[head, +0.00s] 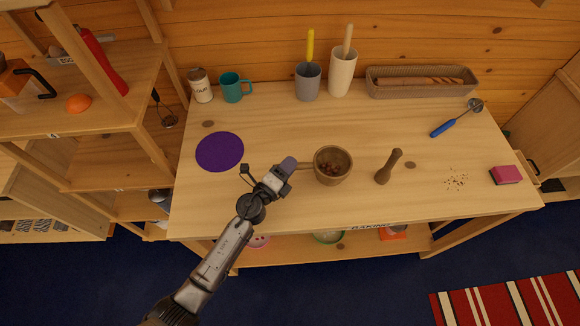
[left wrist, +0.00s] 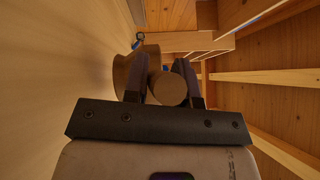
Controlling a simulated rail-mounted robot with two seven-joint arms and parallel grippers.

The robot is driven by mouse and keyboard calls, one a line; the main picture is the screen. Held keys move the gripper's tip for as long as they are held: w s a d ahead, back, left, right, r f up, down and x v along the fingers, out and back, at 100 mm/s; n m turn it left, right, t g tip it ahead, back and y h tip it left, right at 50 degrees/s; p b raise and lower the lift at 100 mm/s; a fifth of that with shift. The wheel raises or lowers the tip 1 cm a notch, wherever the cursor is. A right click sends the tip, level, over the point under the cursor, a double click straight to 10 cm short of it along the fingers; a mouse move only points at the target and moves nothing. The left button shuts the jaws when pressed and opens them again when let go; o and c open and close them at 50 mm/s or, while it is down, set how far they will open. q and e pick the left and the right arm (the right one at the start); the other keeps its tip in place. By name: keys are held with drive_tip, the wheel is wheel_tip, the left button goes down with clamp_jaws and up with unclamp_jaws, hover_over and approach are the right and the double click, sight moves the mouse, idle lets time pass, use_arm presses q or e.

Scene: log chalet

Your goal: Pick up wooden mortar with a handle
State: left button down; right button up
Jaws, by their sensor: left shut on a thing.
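The wooden mortar (head: 333,181) stands upright at the middle of the table near its front. It is a round brown bowl with small dark reddish pieces inside, and its handle points left. My left gripper (head: 287,167) reaches in from the front left and is shut on the handle. In the left wrist view the round end of the mortar's handle (left wrist: 168,90) shows between the two fingers (left wrist: 163,72), with part of the bowl behind. I cannot tell whether the mortar is clear of the table. My right gripper is not in view.
A purple round mat (head: 219,151) lies to the left. Crumbs (head: 456,180), a pink sponge (head: 506,175) and a blue-handled tool (head: 446,127) are at right.

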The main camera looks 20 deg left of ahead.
use_arm(q)
drive_tip(key=s+d+r+p, duration=0.3)
drive_tip(key=d+r+p, duration=0.2)
drive_tip(key=d, duration=0.6)
drive_tip(key=shift+s+r, duration=0.2)
drive_tip(key=shift+r, duration=1)
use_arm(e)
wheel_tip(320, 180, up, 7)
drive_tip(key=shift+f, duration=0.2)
use_arm(q)
drive_tip(key=shift+w+a+f+b, duration=0.5)
drive_tip(key=shift+a+f+b, duration=0.8)
drive_tip(key=shift+a, duration=0.25)
drive_tip(key=shift+w+a+f+b, duration=0.5)
drive_tip(key=shift+a+f+b, duration=0.85)
drive_tip(key=shift+a, duration=0.2)
drive_tip(key=shift+w+a+f+b, duration=0.5)
drive_tip(key=shift+a+f+b, duration=0.8)
drive_tip(key=shift+a, duration=0.25)
drive_tip(key=shift+w+a+f+b, duration=0.25)
drive_tip(key=shift+a+f+b, duration=0.35)
drive_tip(key=shift+a, duration=0.2)
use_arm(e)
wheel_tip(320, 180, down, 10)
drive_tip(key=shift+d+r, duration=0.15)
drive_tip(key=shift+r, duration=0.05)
use_arm(q)
drive_tip(key=shift+f, duration=0.1)
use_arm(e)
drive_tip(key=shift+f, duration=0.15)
